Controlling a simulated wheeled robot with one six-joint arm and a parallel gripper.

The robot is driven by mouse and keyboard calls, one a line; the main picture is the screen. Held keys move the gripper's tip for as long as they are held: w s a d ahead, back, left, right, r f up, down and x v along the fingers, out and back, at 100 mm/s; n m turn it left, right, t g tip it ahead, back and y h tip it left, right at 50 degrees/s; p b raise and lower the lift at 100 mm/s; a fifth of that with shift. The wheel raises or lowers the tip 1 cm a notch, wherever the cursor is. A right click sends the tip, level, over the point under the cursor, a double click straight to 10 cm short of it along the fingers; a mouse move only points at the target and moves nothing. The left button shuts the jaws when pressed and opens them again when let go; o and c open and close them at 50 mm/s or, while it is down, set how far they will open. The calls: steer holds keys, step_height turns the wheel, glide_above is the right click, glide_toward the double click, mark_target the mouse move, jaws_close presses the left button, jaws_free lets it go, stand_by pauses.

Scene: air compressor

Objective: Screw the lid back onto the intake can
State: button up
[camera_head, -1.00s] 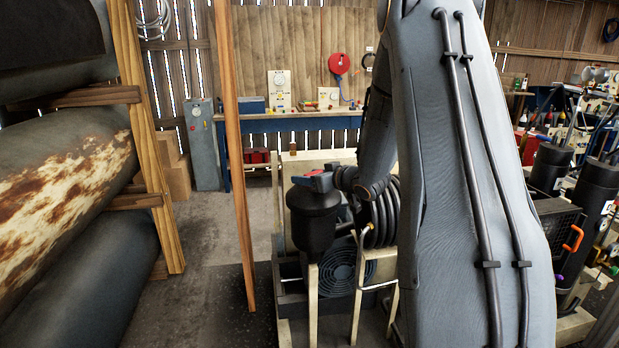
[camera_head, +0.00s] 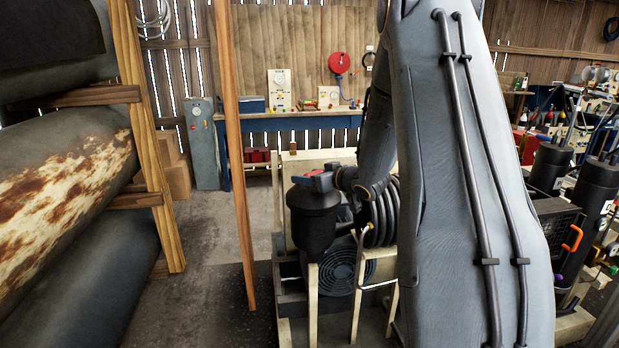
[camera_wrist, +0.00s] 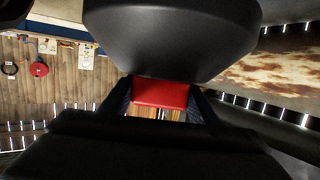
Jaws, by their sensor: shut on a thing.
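The black intake can (camera_head: 313,226) stands upright on a pale post frame, with a wide black top. A small red grip piece (camera_head: 314,172) shows at its top in the head view, beside my gripper (camera_head: 320,182). In the wrist view, the red piece (camera_wrist: 160,93) sits between the two fingers of my gripper (camera_wrist: 161,101), which is shut on it. The red piece meets a rounded black body (camera_wrist: 170,40), which looks like the can with its lid. The seam between lid and can cannot be made out.
A coiled black hose (camera_head: 382,215) and a fan guard (camera_head: 340,277) are close by the can. A wooden post (camera_head: 236,150) stands to the left. Large rusty tanks (camera_head: 60,200) fill the far left. A blue workbench (camera_head: 300,122) is behind.

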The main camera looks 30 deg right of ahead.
steer(key=shift+f+b, duration=0.35)
steer(key=shift+f, duration=0.6)
stand_by(0.5)
steer(key=o, duration=1.4)
steer(key=shift+c, duration=0.2)
steer(key=shift+s, duration=0.1)
steer(key=b+v, duration=0.2)
steer(key=v, duration=0.5)
steer(key=shift+s+d, duration=0.1)
steer(key=shift+s, duration=0.2)
